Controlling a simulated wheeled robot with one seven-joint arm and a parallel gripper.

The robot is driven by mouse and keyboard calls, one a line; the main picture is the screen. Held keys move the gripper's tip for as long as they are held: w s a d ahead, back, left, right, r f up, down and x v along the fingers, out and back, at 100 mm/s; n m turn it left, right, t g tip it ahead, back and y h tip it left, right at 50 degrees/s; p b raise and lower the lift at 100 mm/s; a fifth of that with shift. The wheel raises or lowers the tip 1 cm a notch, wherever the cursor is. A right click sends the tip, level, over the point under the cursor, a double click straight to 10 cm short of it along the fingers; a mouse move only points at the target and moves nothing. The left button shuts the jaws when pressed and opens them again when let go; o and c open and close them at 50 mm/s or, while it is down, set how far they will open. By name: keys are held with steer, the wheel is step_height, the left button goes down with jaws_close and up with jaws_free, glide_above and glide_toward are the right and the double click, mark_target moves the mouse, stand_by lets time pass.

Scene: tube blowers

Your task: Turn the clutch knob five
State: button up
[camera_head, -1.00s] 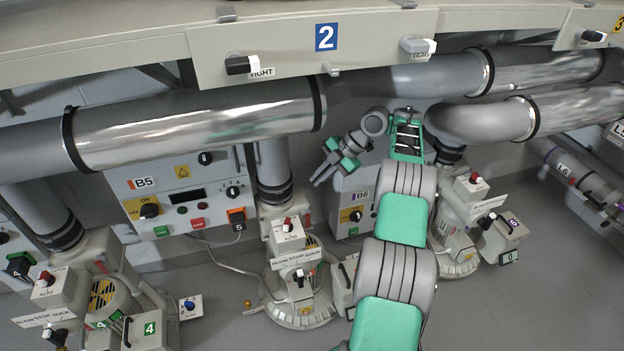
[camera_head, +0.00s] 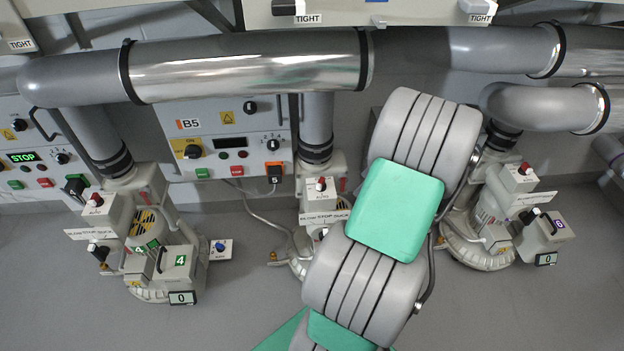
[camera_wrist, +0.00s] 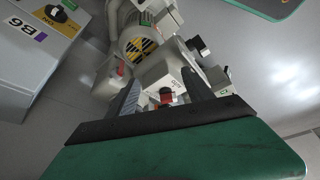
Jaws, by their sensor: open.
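In the wrist view, my gripper (camera_wrist: 160,78) is open, with its two dark fingers apart. A red knob with a dark body (camera_wrist: 166,96) shows between the fingers, on a pale grey blower machine with a yellow-and-black fan grille. I cannot tell the gap between fingers and knob. In the head view, the middle blower stands in front of the B5 panel (camera_head: 222,135) and has a red-topped knob (camera_head: 321,184) on its upper box. My arm hides its right and lower parts. I cannot read a clutch label on any knob. My gripper is hidden in the head view.
A left blower (camera_head: 160,250) marked 4 and a right blower (camera_head: 490,215) stand beside the middle one. Large pipes (camera_head: 250,65) cross above. A small box with a blue knob (camera_head: 220,248) sits on the floor. A B6 panel (camera_wrist: 38,40) is close in the wrist view.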

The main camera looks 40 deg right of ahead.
steer(key=b, duration=0.1)
glide_above(321, 181)
steer(key=s, duration=0.2)
steer(key=shift+d, duration=0.4)
steer(key=b+x, duration=0.1)
steer(key=x, duration=0.2)
steer(key=shift+f, duration=0.35)
steer(key=shift+w+a+f, duration=0.1)
steer(key=shift+w+f, duration=0.15)
steer(key=shift+f, duration=0.3)
steer(key=shift+c, duration=0.2)
jaws_close()
